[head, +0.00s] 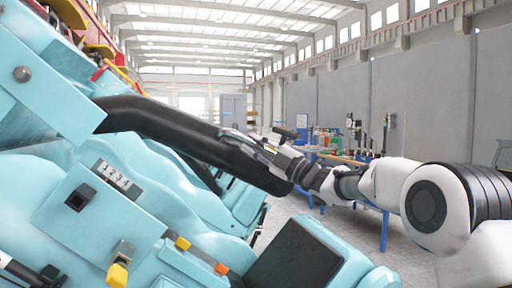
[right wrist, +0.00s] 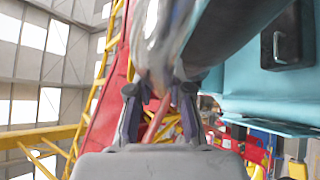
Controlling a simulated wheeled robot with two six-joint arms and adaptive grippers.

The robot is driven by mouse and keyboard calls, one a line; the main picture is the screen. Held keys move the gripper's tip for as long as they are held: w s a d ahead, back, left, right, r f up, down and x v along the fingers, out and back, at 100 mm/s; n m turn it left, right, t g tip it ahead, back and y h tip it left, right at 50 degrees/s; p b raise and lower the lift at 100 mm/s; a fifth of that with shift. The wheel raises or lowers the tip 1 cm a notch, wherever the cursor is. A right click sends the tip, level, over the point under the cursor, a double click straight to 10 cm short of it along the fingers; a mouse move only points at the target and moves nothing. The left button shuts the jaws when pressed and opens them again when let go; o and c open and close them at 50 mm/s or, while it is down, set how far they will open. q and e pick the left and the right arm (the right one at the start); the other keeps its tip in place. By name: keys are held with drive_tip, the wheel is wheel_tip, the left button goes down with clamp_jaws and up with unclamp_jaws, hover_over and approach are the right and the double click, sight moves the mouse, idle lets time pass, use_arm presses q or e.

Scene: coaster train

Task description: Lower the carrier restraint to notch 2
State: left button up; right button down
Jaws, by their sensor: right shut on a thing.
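The carrier restraint is a thick black padded bar (head: 165,122) that slopes down to the right across the light-blue carrier (head: 125,225). In the right wrist view its dark end (right wrist: 232,32) shows at the top. My right gripper (head: 268,148) is at the bar's far right part. In the right wrist view its fingers (right wrist: 158,98) are shut on a blurred grey part, seemingly of the restraint. A small plate with a numbered notch scale (head: 117,175) sits on the carrier's side. I cannot read which notch the restraint is at.
A black seat pad (head: 295,258) lies at the front right of the carrier. A yellow-ended lever (head: 118,274) sticks out at the front. A blue-legged workbench (head: 384,232) with tools stands behind my right arm. Red and yellow structure (right wrist: 100,110) shows in the right wrist view.

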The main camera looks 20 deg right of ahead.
drive_tip(key=shift+a, duration=0.1)
drive_tip(key=c, duration=1.1)
unclamp_jaws()
drive_tip(key=shift+o, duration=0.2)
drive_tip(key=shift+s+a, duration=0.1)
drive_tip(key=shift+s+d, duration=0.1)
drive_tip(key=shift+d, duration=0.15)
drive_tip(key=v, duration=1.1)
drive_tip(key=shift+s+f, duration=0.15)
drive_tip(key=shift+s, duration=0.05)
drive_tip(key=shift+d, duration=0.1)
